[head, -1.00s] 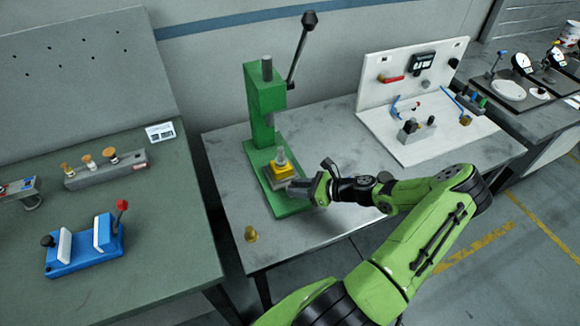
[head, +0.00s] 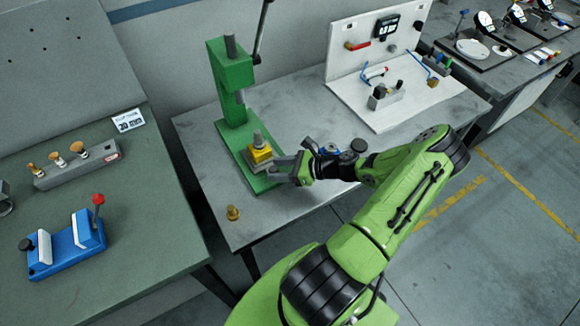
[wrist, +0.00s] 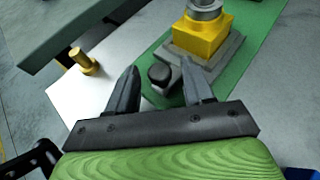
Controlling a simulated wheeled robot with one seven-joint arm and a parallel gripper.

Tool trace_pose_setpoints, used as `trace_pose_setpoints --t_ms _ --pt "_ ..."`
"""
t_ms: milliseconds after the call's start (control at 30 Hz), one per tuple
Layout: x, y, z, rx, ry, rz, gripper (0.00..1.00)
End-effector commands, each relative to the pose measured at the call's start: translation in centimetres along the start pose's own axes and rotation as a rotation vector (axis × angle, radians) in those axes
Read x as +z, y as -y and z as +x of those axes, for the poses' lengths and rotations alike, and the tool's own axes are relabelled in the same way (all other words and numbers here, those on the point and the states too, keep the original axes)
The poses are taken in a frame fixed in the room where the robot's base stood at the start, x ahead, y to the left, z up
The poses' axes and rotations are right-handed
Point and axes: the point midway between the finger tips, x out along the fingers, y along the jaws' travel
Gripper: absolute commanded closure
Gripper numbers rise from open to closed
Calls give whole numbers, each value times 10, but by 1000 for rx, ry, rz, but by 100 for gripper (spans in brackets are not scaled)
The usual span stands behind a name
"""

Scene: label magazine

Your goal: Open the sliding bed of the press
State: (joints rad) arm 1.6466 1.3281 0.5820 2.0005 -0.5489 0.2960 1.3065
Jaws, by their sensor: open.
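The green press (head: 232,85) stands on the grey table, with its lever rising at the top of the head view. Its sliding bed (head: 250,163) is a grey plate on the green base, carrying a yellow block (head: 260,154) with a grey cylinder on top. In the wrist view the yellow block (wrist: 202,36) sits on the grey bed (wrist: 225,58). A dark rounded knob (wrist: 159,75) sticks out from the bed toward me. My gripper (head: 285,165) is at the front of the bed. In the wrist view my gripper (wrist: 163,85) is open, with the knob between its fingertips; contact is not clear.
A white board fixture (head: 385,75) stands at the right rear of the table. A blue vise-like fixture (head: 66,246) sits on the left bench.

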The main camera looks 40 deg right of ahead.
Motion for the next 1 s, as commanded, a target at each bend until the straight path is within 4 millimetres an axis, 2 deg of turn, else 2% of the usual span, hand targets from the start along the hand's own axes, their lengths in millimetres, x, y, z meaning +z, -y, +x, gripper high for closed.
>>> trace_pose_setpoints --t_ms 167,400,533,700,1000 --pt "-1 2 -41 -8 -5 0 48" --pt "0 1 -110 -8 -3 -1 48" --pt "0 1 -137 -7 -2 0 48" --pt "0 0 -153 -3 0 -1 48" --pt "0 0 -153 -2 0 0 48"
